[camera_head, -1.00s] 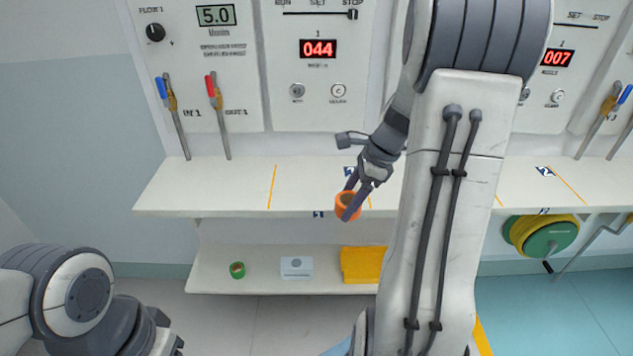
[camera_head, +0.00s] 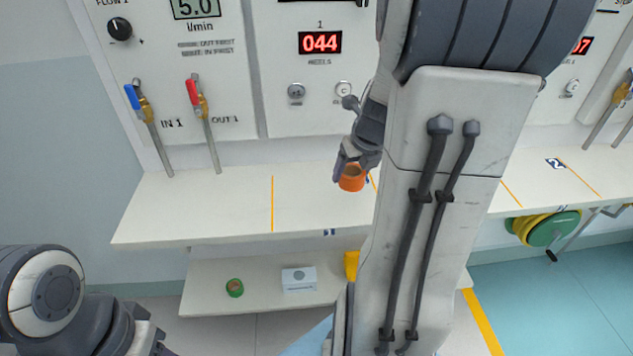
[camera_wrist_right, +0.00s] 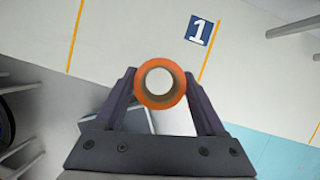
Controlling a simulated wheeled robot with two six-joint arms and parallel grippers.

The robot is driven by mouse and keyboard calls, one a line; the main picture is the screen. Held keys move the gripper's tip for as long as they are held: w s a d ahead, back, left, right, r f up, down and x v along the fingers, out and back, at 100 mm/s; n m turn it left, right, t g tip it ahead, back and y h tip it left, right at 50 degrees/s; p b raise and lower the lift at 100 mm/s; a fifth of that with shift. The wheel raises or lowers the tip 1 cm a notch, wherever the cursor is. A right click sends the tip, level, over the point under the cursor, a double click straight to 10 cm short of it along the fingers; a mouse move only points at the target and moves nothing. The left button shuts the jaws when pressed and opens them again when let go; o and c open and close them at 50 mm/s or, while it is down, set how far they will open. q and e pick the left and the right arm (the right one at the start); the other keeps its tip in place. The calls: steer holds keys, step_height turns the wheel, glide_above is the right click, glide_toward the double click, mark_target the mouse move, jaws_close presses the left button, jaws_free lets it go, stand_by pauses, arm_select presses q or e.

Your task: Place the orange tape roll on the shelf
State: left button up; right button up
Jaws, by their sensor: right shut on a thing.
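The orange tape roll (camera_head: 351,178) is held between the fingers of my right gripper (camera_head: 350,166), in front of the control panels. The right wrist view shows the orange ring (camera_wrist_right: 160,69) between the two fingertips of the right gripper (camera_wrist_right: 160,84), its hole facing the camera. The upper shelf (camera_head: 220,205), white with orange lines, lies behind and below the roll in the head view; the exact gap cannot be told. A lower shelf (camera_head: 215,270) sits beneath it. My left arm is at the lower left; its gripper (camera_head: 158,340) shows only in part.
A green tape roll (camera_head: 235,288), a white card (camera_head: 299,279) and a yellow item (camera_head: 352,264) are on the lower shelf. Blue and red valve levers (camera_head: 141,103) stand at the left panel. A green and yellow reel (camera_head: 546,228) hangs at right. The upper shelf's left part is clear.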

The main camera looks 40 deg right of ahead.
glide_above(322, 192)
steer(key=s, duration=0.2)
steer(key=f, duration=0.4)
steer(key=shift+w+a+f, duration=0.2)
steer(key=shift+a, duration=0.05)
step_height(322, 192, down, 4)
steer(key=shift+f+b, duration=0.2)
steer(key=shift+b, duration=1.05)
steer(key=shift+r, duration=0.15)
